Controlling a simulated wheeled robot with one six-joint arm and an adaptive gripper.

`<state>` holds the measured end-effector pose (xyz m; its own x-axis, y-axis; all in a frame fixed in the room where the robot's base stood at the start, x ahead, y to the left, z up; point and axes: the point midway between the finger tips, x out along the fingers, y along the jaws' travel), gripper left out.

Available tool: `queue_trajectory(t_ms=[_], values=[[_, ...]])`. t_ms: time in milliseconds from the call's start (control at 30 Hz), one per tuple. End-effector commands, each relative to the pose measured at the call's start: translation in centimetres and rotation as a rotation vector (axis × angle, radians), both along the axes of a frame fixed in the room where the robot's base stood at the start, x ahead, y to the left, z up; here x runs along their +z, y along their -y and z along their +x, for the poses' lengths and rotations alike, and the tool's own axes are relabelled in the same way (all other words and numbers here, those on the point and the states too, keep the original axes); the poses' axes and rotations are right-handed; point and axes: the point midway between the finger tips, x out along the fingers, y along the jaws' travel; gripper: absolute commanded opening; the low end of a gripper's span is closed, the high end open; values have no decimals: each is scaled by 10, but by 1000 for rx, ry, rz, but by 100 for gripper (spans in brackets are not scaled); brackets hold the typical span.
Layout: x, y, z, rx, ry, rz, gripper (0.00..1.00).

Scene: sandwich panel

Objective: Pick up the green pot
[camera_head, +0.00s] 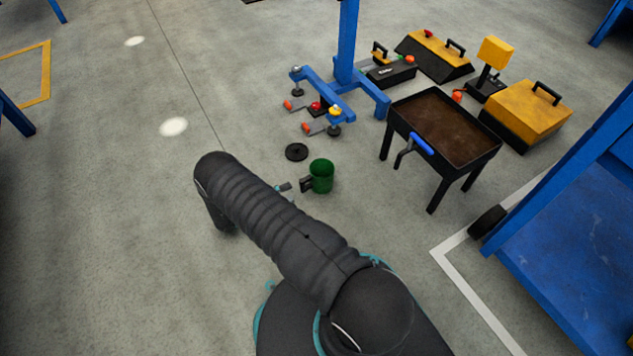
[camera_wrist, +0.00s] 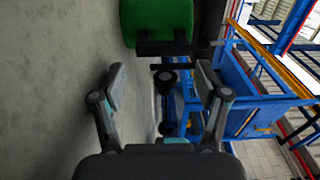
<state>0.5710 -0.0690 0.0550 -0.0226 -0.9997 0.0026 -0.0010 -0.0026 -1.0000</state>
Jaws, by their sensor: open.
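The green pot (camera_head: 322,174) stands upright on the concrete floor in the head view, with its dark handle (camera_head: 307,185) on its left side. In the wrist view the pot (camera_wrist: 155,18) shows at the top centre, partly cut off by the frame edge, with the black handle (camera_wrist: 162,47) on its near side. My gripper (camera_wrist: 160,82) is open, its two fingers spread either side of the line to the handle. Nothing is between the fingertips, and the handle lies just beyond them. In the head view my arm hides most of the gripper.
A black disc (camera_head: 296,152) lies on the floor behind the pot. A black table with a brown top (camera_head: 443,124) stands to the right. A blue stand (camera_head: 345,92) and yellow-black boxes (camera_head: 530,112) are farther back. The floor at left is open.

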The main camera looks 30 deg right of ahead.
Motion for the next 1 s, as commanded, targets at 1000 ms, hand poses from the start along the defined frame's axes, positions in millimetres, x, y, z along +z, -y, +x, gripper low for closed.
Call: queue_trajectory(t_ms=[1000], values=[[3,71,-2,-3,0,2,58]])
